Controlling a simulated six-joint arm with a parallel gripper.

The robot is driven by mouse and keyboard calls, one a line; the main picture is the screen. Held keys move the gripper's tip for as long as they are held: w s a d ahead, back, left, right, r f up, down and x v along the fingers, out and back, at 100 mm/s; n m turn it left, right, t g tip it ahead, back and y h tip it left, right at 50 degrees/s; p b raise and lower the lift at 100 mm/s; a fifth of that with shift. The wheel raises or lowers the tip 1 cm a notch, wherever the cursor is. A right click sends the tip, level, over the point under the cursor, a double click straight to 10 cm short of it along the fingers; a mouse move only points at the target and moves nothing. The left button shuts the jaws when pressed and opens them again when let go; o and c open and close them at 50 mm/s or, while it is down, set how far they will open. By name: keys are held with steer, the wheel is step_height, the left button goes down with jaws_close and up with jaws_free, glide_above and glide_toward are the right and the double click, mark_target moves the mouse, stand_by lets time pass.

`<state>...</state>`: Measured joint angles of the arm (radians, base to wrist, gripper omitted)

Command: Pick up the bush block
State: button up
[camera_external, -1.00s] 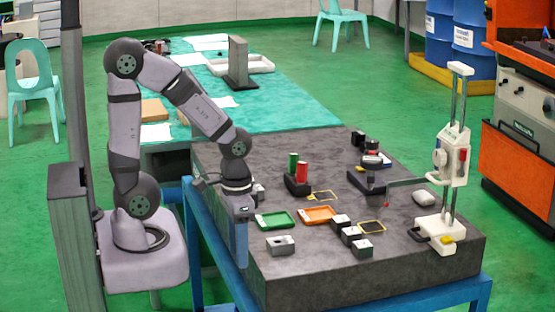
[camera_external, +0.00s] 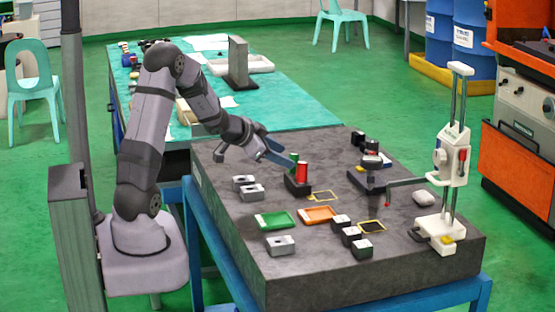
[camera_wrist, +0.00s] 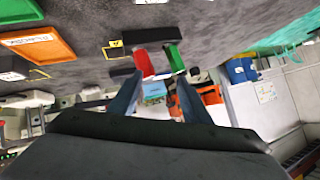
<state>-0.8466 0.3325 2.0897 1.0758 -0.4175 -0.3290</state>
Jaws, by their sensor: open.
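No block is visibly labelled as the bush block. Two small grey blocks with a dark round hole on top, one (camera_external: 244,183) behind the other (camera_external: 252,193), sit on the left of the dark slab in the external view. A third grey block (camera_external: 281,245) sits nearer the front edge. My gripper (camera_external: 280,157) is open and tilted, above the slab at its back left, beyond the two grey blocks. The wrist view shows its two fingers (camera_wrist: 158,88) apart with nothing between them. A red cylinder (camera_wrist: 145,62) and a green cylinder (camera_wrist: 174,58) show beyond the fingertips.
The red and green cylinders stand in a black holder (camera_external: 297,187) close to my gripper. A green tray (camera_external: 274,221) and an orange tray (camera_external: 319,215) lie mid-slab. Several black blocks (camera_external: 350,235) lie at the front. A white height stand (camera_external: 452,160) rises at the right.

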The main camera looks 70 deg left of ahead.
steer(key=t+h, duration=0.1)
steer(key=t, duration=0.1)
glide_above(246, 179)
steer(key=w, duration=0.4)
steer(key=f, duration=0.2)
steer(key=s, duration=0.1)
steer(key=s+h, duration=0.1)
steer(key=s+a+b, duration=0.1)
steer(key=shift+s+f, duration=0.1)
steer(key=shift+f, duration=0.3)
steer(key=s+h, duration=0.1)
steer(key=s, duration=0.2)
steer(key=s+f+h, duration=0.1)
steer(key=s, duration=0.2)
steer(key=s+f+t+h, duration=0.1)
steer(key=s, duration=0.2)
steer(key=shift+d+f+b, duration=0.1)
steer(key=shift+f+b, duration=0.15)
steer(key=shift+b, duration=0.1)
steer(key=shift+w+d+f+h+p, duration=0.25)
steer(key=shift+f+h+p, duration=0.05)
steer(key=shift+a+p+x, duration=0.1)
steer(key=shift+p+x, duration=0.5)
steer(key=shift+x, duration=0.9)
steer(key=shift+a+p+x, duration=0.15)
steer(key=shift+p+x, duration=0.45)
steer(key=shift+x, duration=0.9)
steer(key=shift+f, duration=0.15)
jaws_close()
